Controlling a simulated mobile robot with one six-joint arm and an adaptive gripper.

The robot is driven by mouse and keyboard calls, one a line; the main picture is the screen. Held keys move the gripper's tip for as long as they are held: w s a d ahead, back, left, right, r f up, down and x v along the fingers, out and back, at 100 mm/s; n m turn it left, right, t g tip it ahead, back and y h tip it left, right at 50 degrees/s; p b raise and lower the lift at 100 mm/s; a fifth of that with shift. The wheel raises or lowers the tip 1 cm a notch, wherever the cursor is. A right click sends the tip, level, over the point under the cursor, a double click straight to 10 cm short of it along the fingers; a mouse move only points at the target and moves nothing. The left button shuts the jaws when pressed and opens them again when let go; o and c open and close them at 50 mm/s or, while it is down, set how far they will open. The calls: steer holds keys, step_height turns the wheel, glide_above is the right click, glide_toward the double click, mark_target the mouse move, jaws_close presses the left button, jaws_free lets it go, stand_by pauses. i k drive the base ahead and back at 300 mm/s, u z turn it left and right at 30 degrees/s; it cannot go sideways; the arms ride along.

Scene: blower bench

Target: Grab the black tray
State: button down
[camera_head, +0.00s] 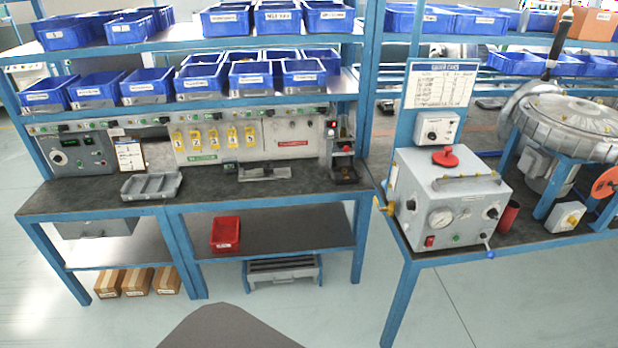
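No tray that is clearly black shows in the head view. A grey tray with several compartments (151,186) lies flat on the dark top of the left workbench (215,195), near its front edge. A small dark holder (344,176) stands at the right end of the same bench top, below a small upright unit; I cannot tell whether it is a tray. My gripper is not in view.
A grey metal fixture (264,173) lies mid-bench. A red bin (226,233) sits on the lower shelf. Blue bins (148,86) fill the upper shelves. A grey test box (452,200) stands on the right bench. The floor in front (330,315) is clear.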

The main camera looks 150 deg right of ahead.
mark_target(354, 174)
steer(key=z, duration=2.3)
steer(key=i, duration=0.1)
steer(key=z, duration=3.2)
